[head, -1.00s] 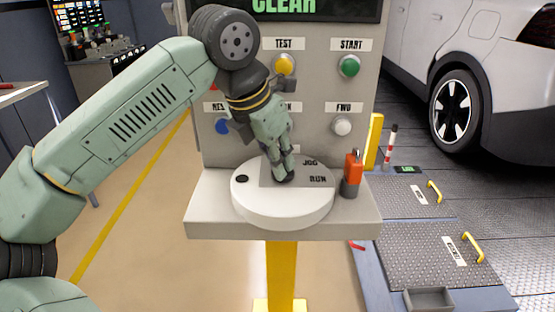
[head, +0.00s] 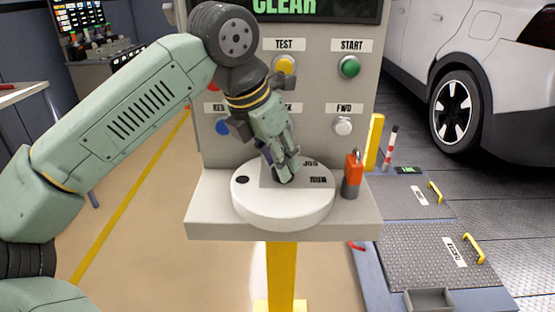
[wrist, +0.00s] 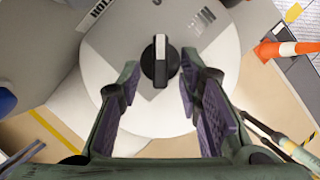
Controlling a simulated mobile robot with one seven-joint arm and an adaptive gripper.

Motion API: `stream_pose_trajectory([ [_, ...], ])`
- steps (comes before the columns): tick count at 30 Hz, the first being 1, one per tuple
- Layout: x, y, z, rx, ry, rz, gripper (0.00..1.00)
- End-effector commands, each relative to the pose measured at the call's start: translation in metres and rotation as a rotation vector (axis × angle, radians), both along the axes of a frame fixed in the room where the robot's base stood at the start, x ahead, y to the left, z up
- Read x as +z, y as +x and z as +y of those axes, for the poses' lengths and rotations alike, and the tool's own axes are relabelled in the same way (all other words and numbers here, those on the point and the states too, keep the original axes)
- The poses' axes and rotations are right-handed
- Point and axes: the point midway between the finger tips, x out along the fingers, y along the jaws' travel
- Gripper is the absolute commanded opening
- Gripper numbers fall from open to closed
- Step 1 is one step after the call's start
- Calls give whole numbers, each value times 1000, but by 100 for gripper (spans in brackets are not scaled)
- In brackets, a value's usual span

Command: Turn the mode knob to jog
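The mode knob (wrist: 160,62) is black with a white line. In the wrist view it stands near the middle of a round white dial plate (wrist: 120,112), its line running upright in the picture. In the head view the plate (head: 285,210) sits on the console shelf, with the JOG label (head: 310,163) above the RUN label (head: 318,180) to the right of my fingers. My gripper (wrist: 160,75) is open, its two fingers to either side of the knob with visible gaps. In the head view the fingers largely hide the knob.
An orange and grey padlock-like piece (head: 352,173) stands on the shelf right of the dial. Behind it is the panel with coloured buttons, among them green START (head: 349,66) and white FWD (head: 342,126). A yellow post (head: 373,142) and a car stand at the right.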

Motion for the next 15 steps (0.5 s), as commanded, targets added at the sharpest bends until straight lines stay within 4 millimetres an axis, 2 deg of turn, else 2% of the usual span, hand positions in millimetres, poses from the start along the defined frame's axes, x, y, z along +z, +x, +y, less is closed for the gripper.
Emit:
stream_pose_trajectory([
  [15, 90, -26, 26, 2, 0, -2, 32],
])
